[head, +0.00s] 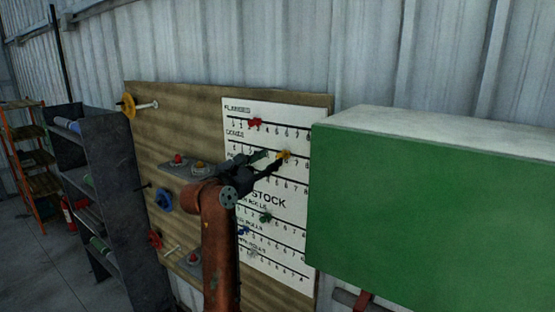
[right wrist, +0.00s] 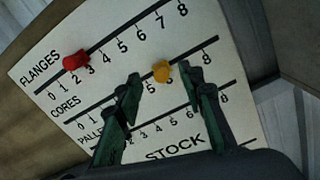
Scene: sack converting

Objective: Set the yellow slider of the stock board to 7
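The stock board (head: 238,190) is a white panel with several numbered scales, on a brown backing board. The yellow slider (head: 284,155) sits on the CORES scale; in the right wrist view the yellow slider (right wrist: 161,70) is near 5 or 6, with some numbers hidden by my fingers. My right gripper (head: 272,161) is in front of the board. In the right wrist view its two fingers (right wrist: 164,78) are spread on either side of the yellow slider, with gaps visible; I cannot tell how deep they reach. My left gripper is not in view.
A red slider (head: 254,122) is on the FLANGES scale above; green (head: 265,217) and blue (head: 243,230) sliders are lower. A large green box (head: 430,200) stands close on the right. A dark shelf (head: 120,190) stands left. Knobs and pegs stick out of the backing.

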